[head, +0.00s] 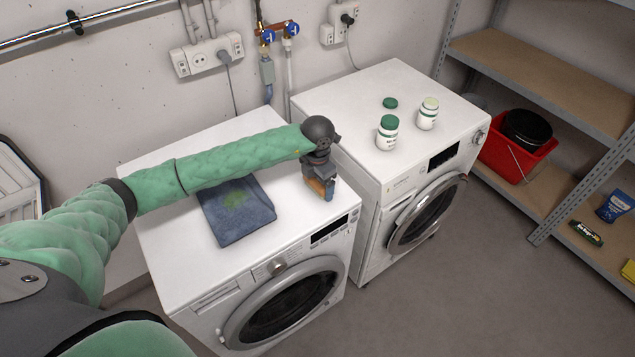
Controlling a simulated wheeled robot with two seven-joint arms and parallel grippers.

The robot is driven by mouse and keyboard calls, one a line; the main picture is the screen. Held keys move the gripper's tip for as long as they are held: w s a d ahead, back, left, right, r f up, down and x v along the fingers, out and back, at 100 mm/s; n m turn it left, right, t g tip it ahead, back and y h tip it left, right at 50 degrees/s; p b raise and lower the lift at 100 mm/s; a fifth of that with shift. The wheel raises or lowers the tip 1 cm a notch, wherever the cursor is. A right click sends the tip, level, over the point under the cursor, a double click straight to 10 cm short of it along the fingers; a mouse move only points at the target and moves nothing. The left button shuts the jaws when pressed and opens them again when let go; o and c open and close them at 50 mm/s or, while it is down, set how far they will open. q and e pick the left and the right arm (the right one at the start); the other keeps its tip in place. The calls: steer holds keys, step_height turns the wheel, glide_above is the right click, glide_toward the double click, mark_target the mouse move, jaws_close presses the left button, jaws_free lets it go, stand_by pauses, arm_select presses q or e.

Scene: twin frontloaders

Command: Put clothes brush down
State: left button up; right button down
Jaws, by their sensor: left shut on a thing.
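My left gripper (322,188) points down over the right front part of the left washing machine's white top (176,262). It is shut on the clothes brush (316,187), whose orange-brown body shows between and beside the fingers. The brush is at or just above the machine top; I cannot tell whether it touches. The gripper hides part of the brush. A folded blue-grey cloth (250,222) with a green stain lies on the same top, left of the gripper. My right gripper is not in view.
The right washing machine (350,120) carries a green-capped bottle (387,135), a white bottle (428,115) and a loose green cap (390,103). A shelf rack (545,75) with a red bucket (500,160) stands at right. The left machine's top is clear around the cloth.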

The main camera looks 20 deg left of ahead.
arm_select(q)
steer(key=shift+s+f, duration=0.15)
steer(key=shift+f, duration=0.1)
steer(key=o, duration=0.8)
steer(key=shift+o, duration=0.4)
steer(key=shift+f, duration=0.15)
steer(key=shift+s, duration=0.1)
steer(key=shift+d+r+p, duration=0.1)
steer(key=shift+r+p, duration=0.15)
steer(key=shift+p, duration=0.25)
steer(key=shift+r, duration=0.4)
steer(key=shift+w+r, duration=0.2)
steer(key=shift+r, duration=0.5)
steer(key=shift+r+b, duration=0.25)
steer(key=shift+b, duration=0.2)
steer(key=shift+r, duration=0.15)
step_height(320, 180, up, 4)
steer(key=b, duration=0.3)
steer(key=shift+w+d+r, duration=0.1)
steer(key=shift+w+d, duration=0.05)
steer(key=shift+r, duration=0.7)
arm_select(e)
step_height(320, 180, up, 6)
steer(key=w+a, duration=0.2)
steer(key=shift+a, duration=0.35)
